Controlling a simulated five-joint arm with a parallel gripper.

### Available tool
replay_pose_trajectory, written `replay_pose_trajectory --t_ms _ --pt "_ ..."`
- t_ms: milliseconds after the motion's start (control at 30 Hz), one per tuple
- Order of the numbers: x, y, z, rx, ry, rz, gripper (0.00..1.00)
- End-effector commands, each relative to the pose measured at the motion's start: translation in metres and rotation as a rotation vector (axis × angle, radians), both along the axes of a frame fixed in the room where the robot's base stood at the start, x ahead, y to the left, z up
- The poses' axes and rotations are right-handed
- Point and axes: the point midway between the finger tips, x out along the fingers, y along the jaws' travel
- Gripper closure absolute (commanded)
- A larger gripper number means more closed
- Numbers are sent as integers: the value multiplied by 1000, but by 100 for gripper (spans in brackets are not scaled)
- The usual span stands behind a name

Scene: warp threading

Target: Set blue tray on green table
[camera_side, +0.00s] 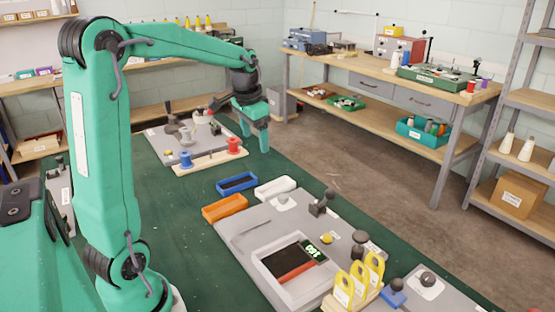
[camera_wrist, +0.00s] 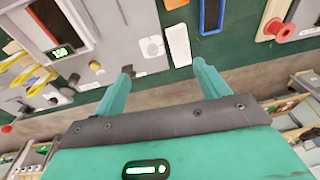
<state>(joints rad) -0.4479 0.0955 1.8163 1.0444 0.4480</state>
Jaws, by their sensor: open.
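The blue tray (camera_side: 240,190) is a small shallow rectangle lying on the green table (camera_side: 190,250), between an orange tray (camera_side: 224,209) and a white tray (camera_side: 275,188). In the wrist view the blue tray (camera_wrist: 211,29) is at the top, cut off by the frame edge, beyond the right finger. My gripper (camera_side: 257,138) is open and empty, raised above the table behind the trays. Its two fingers also show in the wrist view (camera_wrist: 162,66), with the white tray (camera_wrist: 179,45) seen between and beyond them.
A grey panel with a digital display (camera_side: 290,268) and yellow-tagged pieces (camera_side: 360,282) stands at front right. A board with blue and red spools (camera_side: 208,160) lies behind the trays. Bare green table shows left of the orange tray. A wooden workbench (camera_side: 400,75) stands at the back.

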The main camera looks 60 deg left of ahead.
Motion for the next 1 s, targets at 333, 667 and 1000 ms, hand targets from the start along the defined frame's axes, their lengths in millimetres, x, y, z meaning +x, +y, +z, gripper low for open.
replay_pose_trajectory --t_ms 333,667,1000 --pt "-48 -85 28 6 -117 -9 26" --pt "-106 -145 29 -22 -224 -17 26" --pt "-154 -181 13 -68 -311 -21 26"
